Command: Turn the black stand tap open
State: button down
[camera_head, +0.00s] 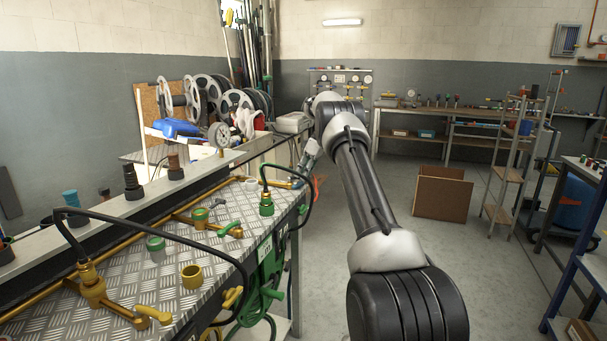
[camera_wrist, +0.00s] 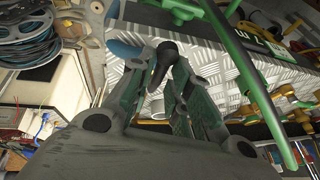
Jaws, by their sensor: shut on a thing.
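The black tap handle (camera_wrist: 163,62) shows in the wrist view between the fingertips of my gripper (camera_wrist: 166,72). The fingers are closed in on it, one on each side, and hide part of it. The body of the tap is mostly hidden, so I cannot tell how far the handle is turned. In the head view my gripper (camera_head: 303,170) is at the far right end of the metal-topped bench, small and partly hidden by my arm; the black handle cannot be made out there.
The tread-plate bench (camera_head: 215,255) carries brass taps (camera_head: 95,287), green fittings and black hoses. A green hose (camera_wrist: 250,70) arches close to my gripper at right in the wrist view. Hose reels (camera_head: 205,95) stand behind the bench. A cardboard box (camera_head: 442,193) sits on open floor.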

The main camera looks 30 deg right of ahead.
jog(key=c, duration=1.5)
grip_release()
jog(key=shift+d, duration=0.15)
jog(key=shift+o, duration=0.2)
jog(key=v, duration=1.2)
